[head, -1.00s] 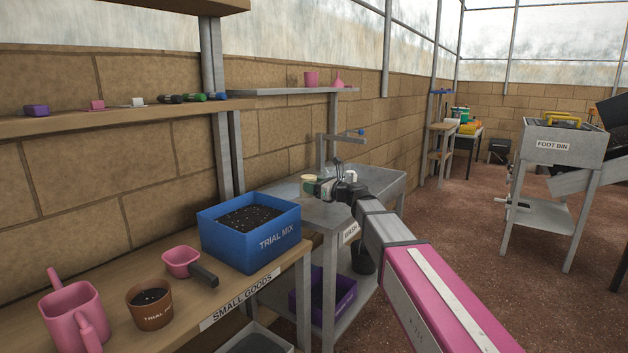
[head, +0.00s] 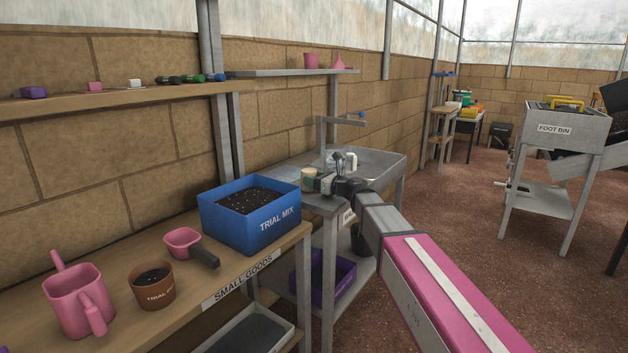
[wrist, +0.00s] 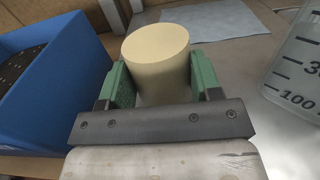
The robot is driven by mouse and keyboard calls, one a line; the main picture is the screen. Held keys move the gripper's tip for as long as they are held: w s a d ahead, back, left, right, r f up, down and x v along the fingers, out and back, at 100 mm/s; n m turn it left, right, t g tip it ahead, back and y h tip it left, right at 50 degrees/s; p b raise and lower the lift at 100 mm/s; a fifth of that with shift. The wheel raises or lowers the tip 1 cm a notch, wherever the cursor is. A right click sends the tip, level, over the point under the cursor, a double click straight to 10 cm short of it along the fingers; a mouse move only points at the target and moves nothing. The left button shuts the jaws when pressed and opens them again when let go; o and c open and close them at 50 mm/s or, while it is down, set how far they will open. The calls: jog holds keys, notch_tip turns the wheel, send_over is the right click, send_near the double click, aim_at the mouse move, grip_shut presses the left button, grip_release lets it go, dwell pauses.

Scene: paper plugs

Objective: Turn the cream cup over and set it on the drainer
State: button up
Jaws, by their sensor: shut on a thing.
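The cream cup (wrist: 160,60) is between the green fingers of my gripper (wrist: 158,88) in the wrist view. A flat, closed round face of the cup points up, and its open end does not show. In the head view the cup (head: 308,174) is small, at the tip of my gripper (head: 325,182), over the near left end of the grey sink bench (head: 385,168). My gripper is shut on the cup's sides. I cannot tell whether the cup's lower edge touches the surface. I cannot clearly make out the drainer.
The blue Trial Mix box (head: 272,225) stands close to the cup's left. A clear marked jug (wrist: 298,65) is close on the right in the wrist view. A pale blue-grey sheet (wrist: 215,22) lies beyond the cup.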

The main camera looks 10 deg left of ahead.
jog(key=shift+f, duration=0.55)
